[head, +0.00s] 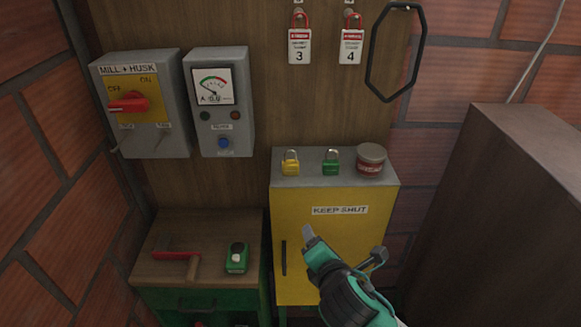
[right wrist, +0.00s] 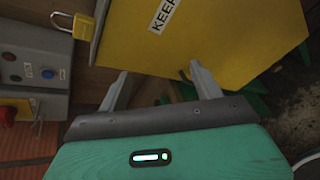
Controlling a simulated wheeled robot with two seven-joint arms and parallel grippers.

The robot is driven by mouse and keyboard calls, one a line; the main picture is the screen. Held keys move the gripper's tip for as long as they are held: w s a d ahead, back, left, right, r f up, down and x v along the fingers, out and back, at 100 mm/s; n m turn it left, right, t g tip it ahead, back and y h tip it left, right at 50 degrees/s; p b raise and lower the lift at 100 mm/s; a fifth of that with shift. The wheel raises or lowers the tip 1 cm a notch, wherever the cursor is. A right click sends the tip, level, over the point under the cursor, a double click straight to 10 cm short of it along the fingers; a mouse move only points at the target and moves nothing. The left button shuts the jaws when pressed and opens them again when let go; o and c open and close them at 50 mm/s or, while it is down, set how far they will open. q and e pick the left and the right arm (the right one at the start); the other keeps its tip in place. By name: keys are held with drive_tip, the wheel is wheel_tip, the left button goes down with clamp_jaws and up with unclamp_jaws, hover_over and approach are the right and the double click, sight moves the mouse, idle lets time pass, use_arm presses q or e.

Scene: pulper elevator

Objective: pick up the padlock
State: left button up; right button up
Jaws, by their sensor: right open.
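A yellow padlock (head: 290,167) and a green padlock (head: 331,167) stand on the grey top of the yellow cabinet (head: 335,258). The yellow one also shows at the upper left of the right wrist view (right wrist: 65,20). My right gripper (head: 308,236) is in front of the cabinet door, lower than the padlocks and apart from them. In the right wrist view its two fingers (right wrist: 158,72) are spread with nothing held between them. My left gripper is not in view.
A round tin (head: 371,160) stands right of the green padlock. Red tagged padlocks (head: 299,45) hang on the board above. A switch box (head: 142,105) and a meter box (head: 218,100) are at left. A bench (head: 205,228) holds a red-handled tool and a green device.

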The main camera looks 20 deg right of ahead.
drive_tip(key=w+a+r+n+t, duration=0.2)
drive_tip(key=w+r+n+t, duration=0.2)
drive_tip(key=r+n, duration=0.45)
drive_tip(key=n+p, duration=0.2)
approach(292, 176)
drive_tip(key=shift+t, duration=0.4)
drive_tip(key=w+r, duration=0.2)
drive_tip(key=w, duration=0.1)
drive_tip(key=w+r, duration=0.1)
drive_tip(key=shift+w+d+r, duration=0.1)
drive_tip(key=shift+w+d, duration=0.05)
drive_tip(key=shift+w, duration=0.2)
drive_tip(key=w+p, duration=0.1)
drive_tip(key=w, duration=0.2)
drive_tip(key=w+p, duration=0.1)
drive_tip(key=shift+w+d+r+p, duration=0.25)
drive_tip(key=shift+w+d+p, duration=0.1)
drive_tip(key=shift+d, duration=0.05)
drive_tip(key=shift+w+f, duration=0.1)
drive_tip(key=shift+w, duration=0.15)
drive_tip(key=shift+c, duration=0.5)
drive_tip(key=c, duration=1)
